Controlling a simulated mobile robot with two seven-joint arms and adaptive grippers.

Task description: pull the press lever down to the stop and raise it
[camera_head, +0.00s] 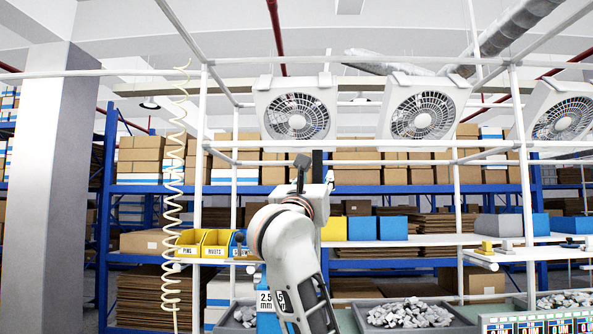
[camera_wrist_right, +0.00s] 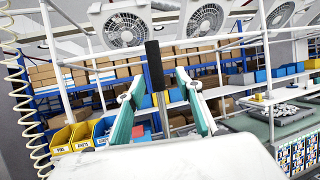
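The press lever shows in the right wrist view as a black upright handle (camera_wrist_right: 153,65) on a thin metal rod (camera_wrist_right: 161,108). My right gripper (camera_wrist_right: 160,82) is open, with one finger on each side of the lever in that view. A gap shows between the lever and each finger, and I see no grip on it. In the head view a dark upright piece (camera_head: 317,165), likely the lever handle, stands at the end of my right arm. The rest of the press is hidden by my arm. My left gripper is not in view.
White frame posts (camera_head: 521,150) and fans (camera_head: 296,116) stand behind. A coiled hose (camera_head: 173,200) hangs at the left.

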